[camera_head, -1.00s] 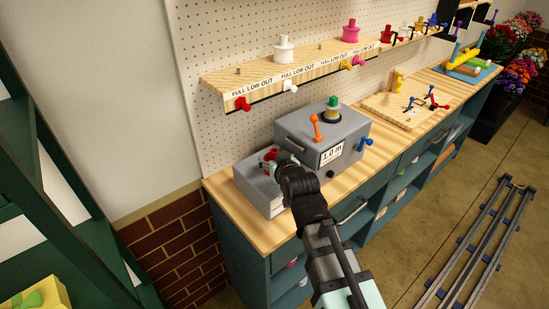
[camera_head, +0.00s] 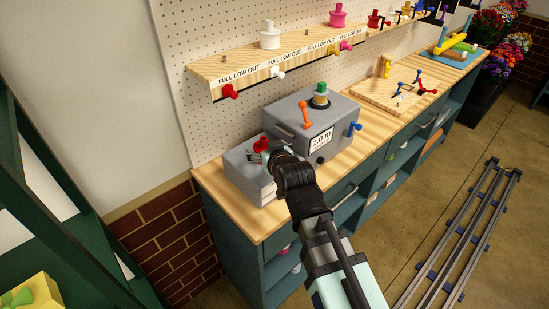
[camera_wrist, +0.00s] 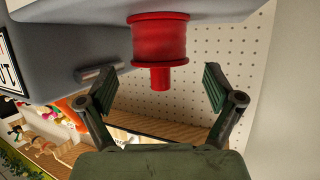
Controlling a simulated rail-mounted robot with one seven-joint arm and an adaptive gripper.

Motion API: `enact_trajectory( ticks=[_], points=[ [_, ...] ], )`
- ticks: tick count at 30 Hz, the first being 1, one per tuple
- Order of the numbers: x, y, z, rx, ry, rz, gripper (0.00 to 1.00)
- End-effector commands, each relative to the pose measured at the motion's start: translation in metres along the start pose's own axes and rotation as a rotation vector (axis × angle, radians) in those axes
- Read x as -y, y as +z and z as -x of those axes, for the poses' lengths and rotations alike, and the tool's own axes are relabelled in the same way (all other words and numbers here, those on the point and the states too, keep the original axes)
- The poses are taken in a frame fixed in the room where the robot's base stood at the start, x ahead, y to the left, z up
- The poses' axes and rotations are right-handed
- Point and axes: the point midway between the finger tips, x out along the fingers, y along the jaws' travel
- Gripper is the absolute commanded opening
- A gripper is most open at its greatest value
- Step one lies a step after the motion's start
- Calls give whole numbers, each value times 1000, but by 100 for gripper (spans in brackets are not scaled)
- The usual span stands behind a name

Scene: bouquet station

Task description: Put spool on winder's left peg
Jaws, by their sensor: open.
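The grey winder (camera_head: 318,108) stands on the wooden bench, with a lower block (camera_head: 238,170) at its left. A red spool (camera_head: 262,144) sits upright over the left block. In the wrist view the spool (camera_wrist: 160,42) meets the grey surface, and its narrow knob (camera_wrist: 160,78) points toward my gripper. The left peg is hidden by the spool. My gripper (camera_wrist: 160,88) is open, its fingers apart on either side of the knob without touching it. In the head view my gripper (camera_head: 264,155) is partly hidden by my wrist.
The winder's right peg holds a green-topped spool (camera_head: 320,93). An orange crank (camera_head: 305,113) and a blue knob (camera_head: 355,127) stand out from the winder. A shelf (camera_head: 240,75) with spools hangs above. A wooden board (camera_head: 395,95) lies farther right on the bench.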

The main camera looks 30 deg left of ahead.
Motion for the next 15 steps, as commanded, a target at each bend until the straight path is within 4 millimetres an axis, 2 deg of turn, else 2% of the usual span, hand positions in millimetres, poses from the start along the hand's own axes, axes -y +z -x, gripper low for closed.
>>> enact_trajectory(
  ticks=[1,4,11,15],
  points=[
    [0,3,14,-4,0,0,91],
    [0,4,37,-4,1,0,91],
    [0,6,65,-3,1,0,91],
    [0,5,66,-4,0,0,91]
  ],
)
